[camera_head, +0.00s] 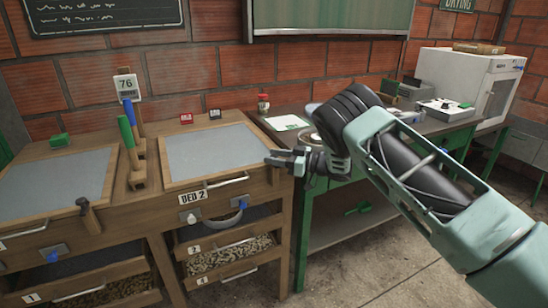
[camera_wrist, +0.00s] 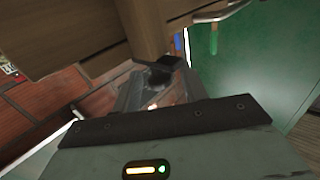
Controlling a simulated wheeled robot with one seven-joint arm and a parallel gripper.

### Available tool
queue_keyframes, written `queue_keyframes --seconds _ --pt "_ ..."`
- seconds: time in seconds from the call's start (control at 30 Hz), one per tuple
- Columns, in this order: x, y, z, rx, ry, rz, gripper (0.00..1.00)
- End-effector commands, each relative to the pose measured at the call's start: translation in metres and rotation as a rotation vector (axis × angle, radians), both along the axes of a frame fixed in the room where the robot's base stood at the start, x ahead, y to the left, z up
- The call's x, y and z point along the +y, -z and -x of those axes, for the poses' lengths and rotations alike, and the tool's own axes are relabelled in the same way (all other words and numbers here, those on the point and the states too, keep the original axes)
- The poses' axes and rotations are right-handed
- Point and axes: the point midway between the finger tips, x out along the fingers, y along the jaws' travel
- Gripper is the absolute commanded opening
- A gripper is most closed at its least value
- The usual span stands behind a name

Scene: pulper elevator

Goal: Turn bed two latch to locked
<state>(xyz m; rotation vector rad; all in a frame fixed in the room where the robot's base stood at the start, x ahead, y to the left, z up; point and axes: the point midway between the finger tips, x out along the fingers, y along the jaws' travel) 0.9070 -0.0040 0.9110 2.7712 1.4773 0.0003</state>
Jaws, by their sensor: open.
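Bed two (camera_head: 220,150) is a wooden drying bed with a grey top and a "BED 2" label (camera_head: 193,196) on its front. Below the label are a metal plate with a pale knob (camera_head: 191,217) and a curved grey piece with a blue end (camera_head: 243,204). I cannot tell clearly which part is the latch or how it is set. My gripper (camera_head: 272,160) is open and empty by the bed's right front corner, apart from the front fittings. In the wrist view, my gripper (camera_wrist: 158,82) shows close to brown wood; no latch can be made out there.
Bed one (camera_head: 60,180) stands left, with a blue lever (camera_head: 53,256) on its front. Brushes (camera_head: 130,130) stand between the beds. Drawers of beans (camera_head: 228,257) sit below bed two. A green-framed table (camera_head: 340,175) stands right. Open floor (camera_head: 370,265) lies in front.

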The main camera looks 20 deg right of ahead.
Motion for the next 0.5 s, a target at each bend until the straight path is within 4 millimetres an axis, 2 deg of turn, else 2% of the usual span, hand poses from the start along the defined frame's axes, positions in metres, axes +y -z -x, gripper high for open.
queue_keyframes --seconds 0.17,0.5 --pt "-0.026 0.001 0.016 0.002 0.005 -0.001 0.43" --pt "-0.092 0.002 0.061 0.002 0.005 -0.001 0.43"
